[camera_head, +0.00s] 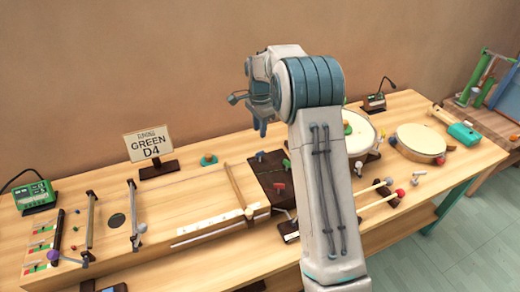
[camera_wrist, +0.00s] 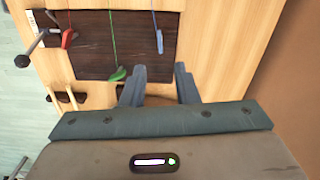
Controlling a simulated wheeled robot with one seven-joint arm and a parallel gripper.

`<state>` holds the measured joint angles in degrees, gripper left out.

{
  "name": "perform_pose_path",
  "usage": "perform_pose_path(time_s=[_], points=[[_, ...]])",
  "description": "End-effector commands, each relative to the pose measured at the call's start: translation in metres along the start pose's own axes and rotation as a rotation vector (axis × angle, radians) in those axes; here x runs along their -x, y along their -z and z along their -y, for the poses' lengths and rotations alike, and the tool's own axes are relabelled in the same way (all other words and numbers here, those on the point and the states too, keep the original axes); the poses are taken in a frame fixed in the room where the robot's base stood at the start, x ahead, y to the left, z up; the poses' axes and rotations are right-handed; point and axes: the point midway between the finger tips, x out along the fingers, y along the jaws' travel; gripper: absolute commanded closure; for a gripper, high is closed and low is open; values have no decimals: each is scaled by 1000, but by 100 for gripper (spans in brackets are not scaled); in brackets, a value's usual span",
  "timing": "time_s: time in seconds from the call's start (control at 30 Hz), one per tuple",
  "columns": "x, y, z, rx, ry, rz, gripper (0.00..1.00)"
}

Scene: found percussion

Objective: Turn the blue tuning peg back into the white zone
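The blue tuning peg (camera_wrist: 159,41) is on the dark board (camera_wrist: 90,55) in the wrist view, at the end of a pale blue string. A green peg (camera_wrist: 117,74) and a red peg (camera_wrist: 67,38) are on the same board. My gripper (camera_wrist: 158,74) is open, its two fingers apart with nothing between them. The blue peg lies ahead of the gap, apart from the fingers. My gripper also shows raised in the head view (camera_head: 260,122). I cannot make out the white zone.
A sign reading "GREEN D4" (camera_head: 149,144) stands behind the wooden instrument (camera_head: 215,205). Drums (camera_head: 420,140) and mallets (camera_head: 375,198) lie at right. A green-faced device (camera_head: 35,195) is at far left. A dark rod with a round end (camera_wrist: 35,47) shows left in the wrist view.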

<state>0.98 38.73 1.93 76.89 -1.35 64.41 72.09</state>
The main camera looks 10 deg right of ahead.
Motion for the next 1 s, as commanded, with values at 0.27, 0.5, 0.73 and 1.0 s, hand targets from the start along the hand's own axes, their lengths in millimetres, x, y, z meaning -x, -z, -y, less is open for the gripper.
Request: perform_pose_path(time_s=[0.27, 0.5, 0.73, 1.0], points=[[-61, 0, -1, 1, -5, 3, 72], [-95, 0, -1, 1, -2, 1, 72], [-105, 0, 0, 1, 1, 0, 72], [-105, 0, 0, 1, 0, 0, 92]])
